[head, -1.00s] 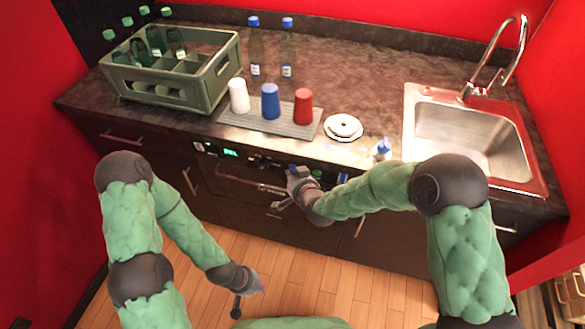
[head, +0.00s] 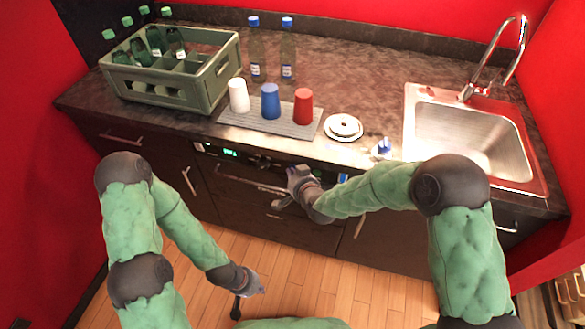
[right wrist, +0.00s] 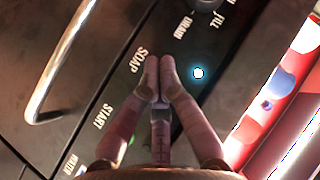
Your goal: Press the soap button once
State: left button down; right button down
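The dark control panel shows in the right wrist view with the white SOAP label (right wrist: 140,60). My right gripper (right wrist: 160,66) is shut and empty, its fingertips together just right of that label, against or very close to the panel. The soap button itself is not clearly seen; the fingers may cover it. A lit pale-blue spot (right wrist: 198,73) shows right of the fingertips. In the head view my right gripper (head: 293,177) is at the front panel below the counter. My left gripper (head: 257,292) hangs low above the floor, away from the panel; its fingers are too small to read.
Above are a crate (head: 190,96), cups on a grey mat (head: 238,121), plates (head: 343,127), a white-and-blue item (head: 383,149) and a sink (head: 470,135).

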jog(key=shift+s, duration=0.1)
jog(key=shift+s+a, duration=0.2)
jog(key=shift+s, duration=0.4)
jog(key=s, duration=0.1)
jog(key=s+a, duration=0.1)
jog(key=s, duration=0.1)
jog(key=s+p, duration=0.1)
jog(key=shift+s+a, duration=0.25)
jog(key=shift+s, duration=0.15)
dwell(0.7)
jog(key=s+d+f+g, duration=0.5)
jog(key=s+f, duration=0.6)
jog(key=s+d+f+n+g, duration=0.1)
jog(key=s+d+f+g, duration=0.4)
jog(key=s+f, duration=0.5)
jog(key=shift+s+f+g+p, duration=0.3)
jog(key=shift+s+f+g, duration=0.1)
jog(key=shift+s+g, duration=0.3)
